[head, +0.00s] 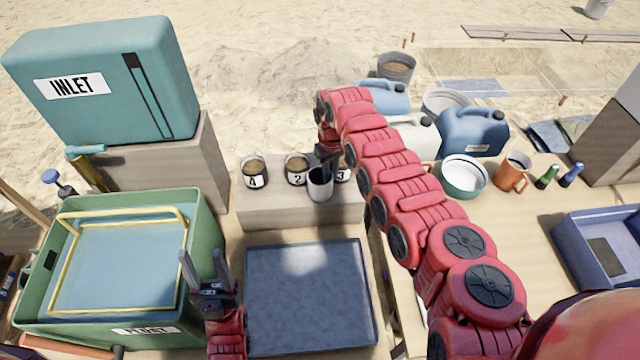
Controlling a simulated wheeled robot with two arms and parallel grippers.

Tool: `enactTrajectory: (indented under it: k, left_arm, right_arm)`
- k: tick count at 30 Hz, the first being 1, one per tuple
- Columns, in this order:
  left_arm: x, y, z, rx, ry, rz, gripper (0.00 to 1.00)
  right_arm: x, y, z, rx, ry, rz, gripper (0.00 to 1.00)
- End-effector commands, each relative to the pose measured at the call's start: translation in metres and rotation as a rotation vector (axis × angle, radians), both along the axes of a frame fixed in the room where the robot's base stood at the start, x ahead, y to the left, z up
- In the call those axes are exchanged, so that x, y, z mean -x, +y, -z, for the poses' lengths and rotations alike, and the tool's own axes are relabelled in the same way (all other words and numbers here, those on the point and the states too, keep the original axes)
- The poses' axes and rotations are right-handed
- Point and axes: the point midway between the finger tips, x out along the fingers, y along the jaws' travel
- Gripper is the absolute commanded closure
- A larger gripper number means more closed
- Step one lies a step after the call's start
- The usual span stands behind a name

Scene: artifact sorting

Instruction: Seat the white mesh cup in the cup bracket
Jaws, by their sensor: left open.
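A small pale grey-white cup (320,186), apparently the white mesh cup, is upright at the grey block, in front of the numbered pots. My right gripper (327,160) reaches down to its rim from above and appears closed on it; the arm partly hides the fingers. I cannot tell whether the cup touches the block. My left gripper (201,256) is open and empty, fingers pointing away from me, between the green tub and the blue-grey tray. I cannot clearly make out the cup bracket.
Numbered pots (254,172) stand on the grey block (260,210). The green tub (205,225) with a yellow frame is at left, below the teal INLET tank (160,60). The blue-grey tray (310,310) is empty. Jugs (472,135) and a bowl (464,178) stand right of my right arm.

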Motion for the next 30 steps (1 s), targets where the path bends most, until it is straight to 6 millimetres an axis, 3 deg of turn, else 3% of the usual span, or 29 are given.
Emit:
enactTrajectory:
  k: [9, 17, 21, 30]
  left_arm:
    - [0.0, 0.0, 0.009, 0.0, 0.0, 0.0, 0.5]
    - [0.0, 0.0, 0.008, 0.0, 0.0, 0.0, 0.5]
    - [0.0, 0.0, 0.008, 0.0, 0.0, 0.0, 0.5]
    - [0.0, 0.0, 0.008, 0.0, 0.0, 0.0, 0.5]
  right_arm:
    - [-0.002, 0.001, 0.033, 0.001, 0.0, -0.001, 0.81]
    - [-0.003, 0.0, 0.034, 0.001, -0.001, 0.0, 0.81]
    - [-0.002, 0.0, 0.034, 0.001, -0.001, 0.001, 1.0]
    - [-0.002, 0.0, 0.034, 0.0, 0.0, 0.001, 1.0]
